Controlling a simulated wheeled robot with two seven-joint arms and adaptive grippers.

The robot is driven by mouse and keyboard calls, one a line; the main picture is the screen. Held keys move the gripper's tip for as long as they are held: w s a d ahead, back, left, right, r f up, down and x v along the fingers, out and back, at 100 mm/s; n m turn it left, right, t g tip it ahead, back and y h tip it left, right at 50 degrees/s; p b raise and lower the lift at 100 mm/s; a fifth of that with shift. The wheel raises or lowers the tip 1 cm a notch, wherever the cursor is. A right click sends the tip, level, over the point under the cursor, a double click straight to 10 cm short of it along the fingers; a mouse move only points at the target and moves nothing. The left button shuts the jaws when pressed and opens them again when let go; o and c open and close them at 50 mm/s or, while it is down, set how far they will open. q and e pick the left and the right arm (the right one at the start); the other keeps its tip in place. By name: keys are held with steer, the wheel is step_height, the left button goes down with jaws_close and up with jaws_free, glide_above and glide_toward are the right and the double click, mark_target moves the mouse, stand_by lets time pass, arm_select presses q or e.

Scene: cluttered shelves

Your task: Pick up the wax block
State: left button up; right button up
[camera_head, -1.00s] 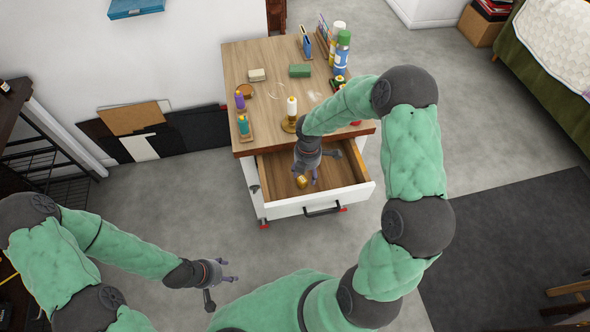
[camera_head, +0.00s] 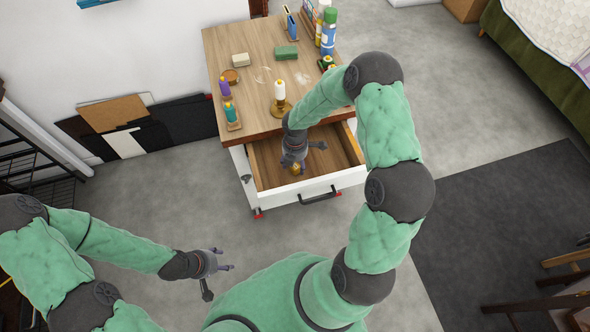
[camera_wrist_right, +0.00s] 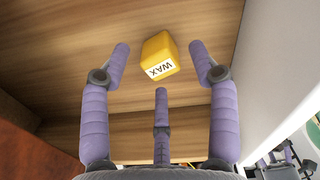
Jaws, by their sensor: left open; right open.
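The wax block (camera_wrist_right: 158,52) is a small yellow cube with a white label reading WAX. It rests on the wooden floor of the open drawer (camera_head: 325,191), and it shows partly in the head view (camera_head: 297,168). My right gripper (camera_wrist_right: 160,62) is open and points down into the drawer. In the right wrist view the block is between and just beyond its purple fingers, with no finger seen touching it. In the head view the right gripper (camera_head: 295,165) partly covers the block. My left gripper (camera_head: 226,266) is open and empty, away from the drawer over the floor.
The cabinet top (camera_head: 255,105) above the drawer holds a candle on a brass holder (camera_head: 280,97), a green block (camera_head: 286,52), a pale block (camera_head: 240,59), small bottles and spray cans (camera_head: 328,32). The drawer's front wall (camera_wrist_right: 262,75) stands close beside the right gripper.

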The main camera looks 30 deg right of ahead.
step_height(320, 180, down, 2)
steer(key=shift+f, duration=0.25)
jaws_close()
steer(key=shift+r, duration=0.15)
steer(key=shift+r, duration=0.5)
step_height(320, 180, up, 2)
steer(key=shift+r+p, duration=0.25)
steer(key=shift+p, duration=0.5)
steer(key=s+d+r+p, duration=0.4)
steer(key=s+r, duration=0.5)
steer(key=s, duration=0.4)
steer(key=shift+s+r, duration=0.15)
steer(key=shift+s, duration=0.1)
